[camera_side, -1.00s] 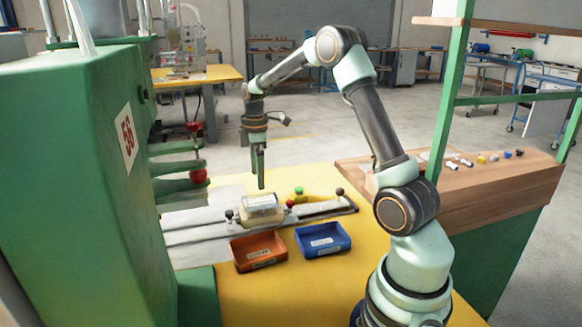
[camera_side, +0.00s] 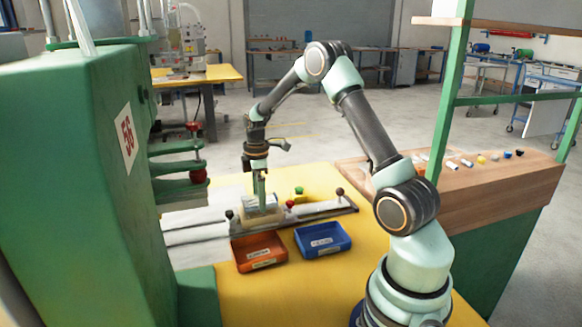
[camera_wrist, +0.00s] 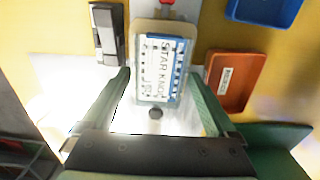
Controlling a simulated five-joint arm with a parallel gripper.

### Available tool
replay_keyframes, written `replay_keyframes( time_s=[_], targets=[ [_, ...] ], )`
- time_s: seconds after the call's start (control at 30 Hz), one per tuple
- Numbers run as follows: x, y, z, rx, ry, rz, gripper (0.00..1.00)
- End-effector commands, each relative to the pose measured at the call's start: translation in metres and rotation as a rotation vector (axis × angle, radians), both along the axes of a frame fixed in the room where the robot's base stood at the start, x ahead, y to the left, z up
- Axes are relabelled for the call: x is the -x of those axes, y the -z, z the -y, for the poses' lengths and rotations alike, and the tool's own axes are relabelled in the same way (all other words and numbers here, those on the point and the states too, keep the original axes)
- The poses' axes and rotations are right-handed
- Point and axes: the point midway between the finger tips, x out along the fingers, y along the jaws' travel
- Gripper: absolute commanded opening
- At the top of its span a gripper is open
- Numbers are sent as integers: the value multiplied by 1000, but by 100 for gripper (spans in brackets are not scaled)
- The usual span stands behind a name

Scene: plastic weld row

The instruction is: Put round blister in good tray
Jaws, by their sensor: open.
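A clear and white blister pack (camera_wrist: 161,72) with a blue edge and the printed word "STAR" lies in a beige nest (camera_wrist: 160,26). In the side view the pack (camera_side: 250,202) is partly hidden by my gripper (camera_side: 261,203). My gripper (camera_wrist: 160,80) is open in the wrist view, one finger on each side of the pack. I cannot tell whether the fingers touch it. An orange tray (camera_side: 260,251) and a blue tray (camera_side: 323,239) stand in front of the nest, both empty. Their labels are too small to read in the side view.
The nest sits on a grey slide rail (camera_side: 195,236) with dark and red knobs. The green press (camera_side: 85,170) stands close at the left. A wooden shelf (camera_side: 490,190) with small parts is at the right. The yellow table is clear around the trays.

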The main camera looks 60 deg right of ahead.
Motion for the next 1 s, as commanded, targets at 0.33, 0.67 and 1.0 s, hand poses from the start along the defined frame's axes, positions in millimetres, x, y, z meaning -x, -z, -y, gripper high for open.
replay_keyframes(
  time_s=[0.33,0.67,1.0],
  targets=[
    [0,0,0,0,0,0,41],
    [0,-4,0,1,0,1,41],
    [0,-23,0,1,0,2,41]
  ],
)
